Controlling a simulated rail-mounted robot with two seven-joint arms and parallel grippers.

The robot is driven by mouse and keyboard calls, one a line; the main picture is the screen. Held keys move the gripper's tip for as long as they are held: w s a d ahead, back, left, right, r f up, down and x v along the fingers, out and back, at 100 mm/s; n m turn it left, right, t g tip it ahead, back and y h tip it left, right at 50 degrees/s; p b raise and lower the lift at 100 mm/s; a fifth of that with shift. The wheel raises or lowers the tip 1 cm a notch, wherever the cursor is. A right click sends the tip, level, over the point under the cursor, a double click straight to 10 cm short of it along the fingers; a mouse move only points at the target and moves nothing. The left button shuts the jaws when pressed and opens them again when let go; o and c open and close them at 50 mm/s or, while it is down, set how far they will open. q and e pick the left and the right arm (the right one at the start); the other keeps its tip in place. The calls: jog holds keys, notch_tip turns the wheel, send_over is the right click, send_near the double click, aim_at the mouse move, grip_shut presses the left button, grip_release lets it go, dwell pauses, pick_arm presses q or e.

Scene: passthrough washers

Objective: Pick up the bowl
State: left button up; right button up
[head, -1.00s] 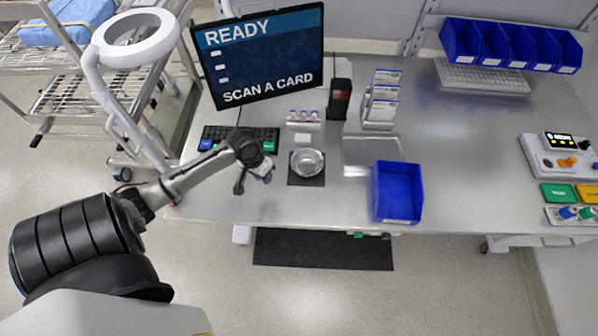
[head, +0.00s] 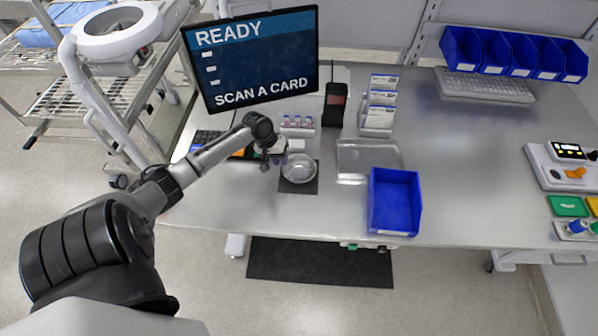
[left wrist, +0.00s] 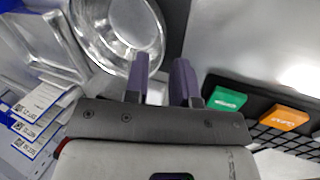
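The bowl (head: 299,168) is a shallow, shiny clear or metallic dish on a dark square mat (head: 300,187) near the table's front. In the left wrist view the bowl (left wrist: 118,25) shows at the top, cut off by the edge. My left gripper (head: 274,162) is just left of the bowl. In the left wrist view its two purple-grey fingers (left wrist: 161,62) are apart with nothing held between them. One fingertip overlaps the bowl's rim in the picture; I cannot tell whether they touch. My right gripper is not in view.
A clear tray (head: 368,146) and blue bin (head: 395,203) lie right of the bowl. Behind stand a vial rack (head: 297,131), scanner (head: 334,105), card holder (head: 378,120) and monitor (head: 253,60). A keyboard (head: 205,139) is left. Open tabletop lies right of the bin.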

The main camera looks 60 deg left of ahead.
aim_at(286, 169)
pick_arm(q)
jog(key=shift+x, duration=2.75)
jog(key=shift+d, duration=0.1)
grip_shut()
